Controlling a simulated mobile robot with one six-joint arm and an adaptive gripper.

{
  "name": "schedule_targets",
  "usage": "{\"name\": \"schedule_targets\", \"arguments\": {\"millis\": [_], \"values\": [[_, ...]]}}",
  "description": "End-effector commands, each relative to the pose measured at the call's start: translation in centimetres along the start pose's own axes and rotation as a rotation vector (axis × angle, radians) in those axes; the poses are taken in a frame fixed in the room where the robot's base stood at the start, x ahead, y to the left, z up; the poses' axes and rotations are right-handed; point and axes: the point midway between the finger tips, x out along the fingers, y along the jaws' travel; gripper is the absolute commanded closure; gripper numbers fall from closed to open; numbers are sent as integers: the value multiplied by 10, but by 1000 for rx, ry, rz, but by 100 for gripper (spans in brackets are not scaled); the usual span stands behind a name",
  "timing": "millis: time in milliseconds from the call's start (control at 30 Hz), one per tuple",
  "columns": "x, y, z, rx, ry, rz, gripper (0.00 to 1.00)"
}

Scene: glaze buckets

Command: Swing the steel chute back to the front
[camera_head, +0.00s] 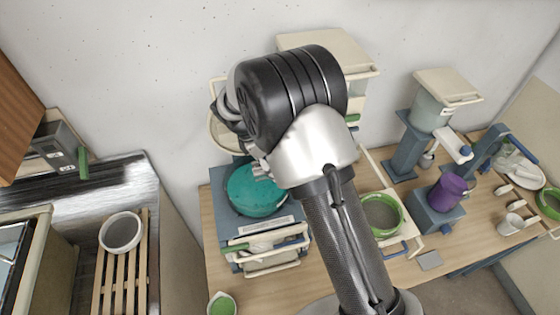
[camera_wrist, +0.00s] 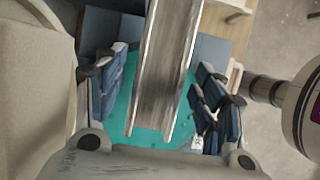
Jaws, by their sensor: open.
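The steel chute (camera_wrist: 168,60) shows in the wrist view as a long, shiny trough with raised edges. My gripper (camera_wrist: 162,78) is open, with one blue-padded finger on each side of the chute. A gap shows between the chute and each finger, so neither seems to touch it. A round teal surface (camera_wrist: 118,125) lies beneath the chute; it also shows in the head view as a teal round vessel (camera_head: 255,190). In the head view my arm hides the chute and most of my gripper.
The wooden table (camera_head: 222,262) carries a green-rimmed bucket (camera_head: 381,214), a purple vessel (camera_head: 447,192) and a cream-lidded container (camera_head: 432,107). A cream box (camera_head: 320,45) stands behind my arm by the wall. A white bowl (camera_head: 121,232) sits on slats at left.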

Motion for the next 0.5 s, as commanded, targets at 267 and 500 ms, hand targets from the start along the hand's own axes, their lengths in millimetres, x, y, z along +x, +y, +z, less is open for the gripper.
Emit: {"name": "schedule_targets", "arguments": {"millis": [267,500], "values": [[15,0,13,0,0,1,37],[17,0,12,0,0,1,37]]}}
